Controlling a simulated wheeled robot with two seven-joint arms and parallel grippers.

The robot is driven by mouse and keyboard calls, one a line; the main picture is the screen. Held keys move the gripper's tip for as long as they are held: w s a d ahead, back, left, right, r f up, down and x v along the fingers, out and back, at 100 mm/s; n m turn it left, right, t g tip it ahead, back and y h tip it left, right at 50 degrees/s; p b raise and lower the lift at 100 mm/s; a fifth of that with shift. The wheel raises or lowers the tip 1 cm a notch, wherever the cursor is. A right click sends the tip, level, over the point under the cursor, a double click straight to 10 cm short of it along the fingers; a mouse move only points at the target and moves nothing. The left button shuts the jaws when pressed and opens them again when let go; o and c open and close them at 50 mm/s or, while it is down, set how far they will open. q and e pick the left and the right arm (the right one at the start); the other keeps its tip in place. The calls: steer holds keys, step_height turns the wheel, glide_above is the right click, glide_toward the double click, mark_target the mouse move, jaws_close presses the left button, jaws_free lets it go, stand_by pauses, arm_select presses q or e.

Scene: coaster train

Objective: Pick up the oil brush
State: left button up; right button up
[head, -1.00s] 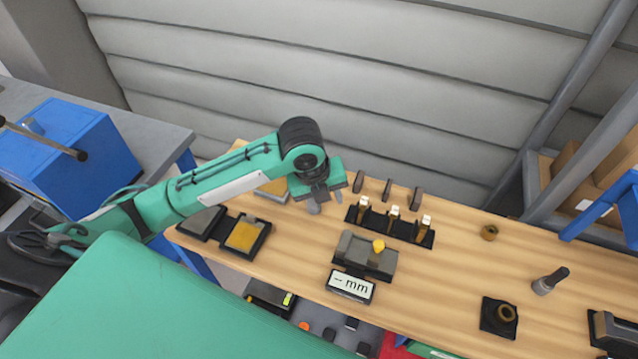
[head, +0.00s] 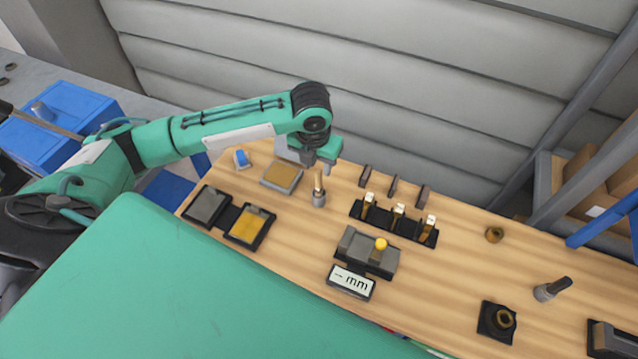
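A small brush-like tool with a wooden handle (head: 319,183) stands upright, its lower end in or on a small grey metal piece (head: 319,200). I take it to be the oil brush; its bristles cannot be made out. My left gripper (head: 319,165) points down just above the handle's top, its fingers apart, and seems to hold nothing. Whether a finger touches the handle cannot be told. My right gripper is not in view.
The wooden bench (head: 440,285) holds a black rack (head: 385,227) with several brass pieces, a gauge block with an "mm" display (head: 351,282), dark trays (head: 249,228) and a yellow-topped pad (head: 282,177). A dark-handled tool (head: 553,289) lies at right. A corrugated wall stands behind.

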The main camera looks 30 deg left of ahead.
mark_target(319, 171)
arm_select(q)
steer(key=shift+f, duration=0.3)
steer(key=shift+w+f+p, duration=0.15)
steer(key=shift+f+p, duration=0.35)
steer(key=shift+p, duration=0.05)
steer(key=f, duration=0.1)
steer(key=f+p, duration=0.1)
steer(key=f, duration=0.1)
steer(key=shift+w+f+p, duration=0.25)
steer(key=shift+p, duration=0.05)
steer(key=shift+f, duration=0.4)
steer(key=shift+c, duration=0.2)
steer(key=shift+w, duration=0.1)
jaws_close()
